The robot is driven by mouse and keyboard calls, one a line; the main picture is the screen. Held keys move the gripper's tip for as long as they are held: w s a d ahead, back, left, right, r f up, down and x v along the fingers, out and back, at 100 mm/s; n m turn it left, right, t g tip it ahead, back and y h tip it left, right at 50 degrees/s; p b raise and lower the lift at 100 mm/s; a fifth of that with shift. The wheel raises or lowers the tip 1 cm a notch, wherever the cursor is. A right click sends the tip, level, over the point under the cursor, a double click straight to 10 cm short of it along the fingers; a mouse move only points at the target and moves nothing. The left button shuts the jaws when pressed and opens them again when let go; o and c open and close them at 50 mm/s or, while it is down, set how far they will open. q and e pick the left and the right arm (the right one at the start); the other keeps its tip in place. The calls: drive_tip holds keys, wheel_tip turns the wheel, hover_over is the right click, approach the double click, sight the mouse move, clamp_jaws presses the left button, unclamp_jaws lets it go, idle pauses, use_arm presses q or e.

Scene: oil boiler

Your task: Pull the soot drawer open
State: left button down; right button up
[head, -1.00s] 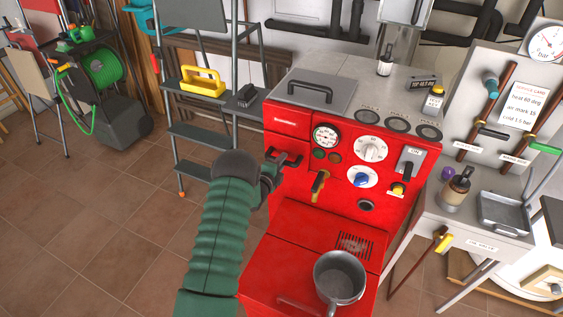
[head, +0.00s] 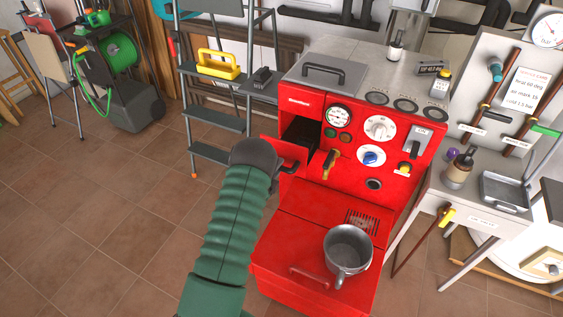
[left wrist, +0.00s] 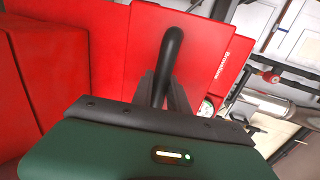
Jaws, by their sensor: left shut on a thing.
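The red soot drawer (head: 268,147) stands out from the upper left of the boiler front, and a dark opening shows behind its front. Its black bar handle (head: 291,167) is on the front, partly hidden by my left wrist. In the left wrist view the black handle (left wrist: 172,50) runs up the red front panel (left wrist: 200,50) between the fingers. My left gripper (left wrist: 164,88) is shut on this handle. In the head view its fingers are mostly hidden behind the dark wrist. My right gripper is in neither view.
The red boiler (head: 385,190) carries dials and knobs right of the drawer. A grey pot (head: 348,250) sits on its lower ledge. A grey stepladder (head: 215,120) stands behind on the left. The tiled floor (head: 120,220) at left is clear.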

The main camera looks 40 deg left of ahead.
use_arm(q)
drive_tip(key=shift+s+a, duration=0.1)
drive_tip(key=shift+s, duration=0.85)
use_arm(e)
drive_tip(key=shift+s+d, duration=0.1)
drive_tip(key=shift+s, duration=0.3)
use_arm(q)
drive_tip(key=c, duration=1.5)
unclamp_jaws()
drive_tip(key=shift+c, duration=0.2)
drive_tip(key=shift+o, duration=1.2)
drive_tip(key=shift+a+f, duration=0.1)
drive_tip(key=shift+f, duration=0.05)
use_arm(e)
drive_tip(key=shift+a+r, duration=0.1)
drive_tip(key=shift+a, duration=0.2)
use_arm(q)
drive_tip(key=shift+w, duration=0.1)
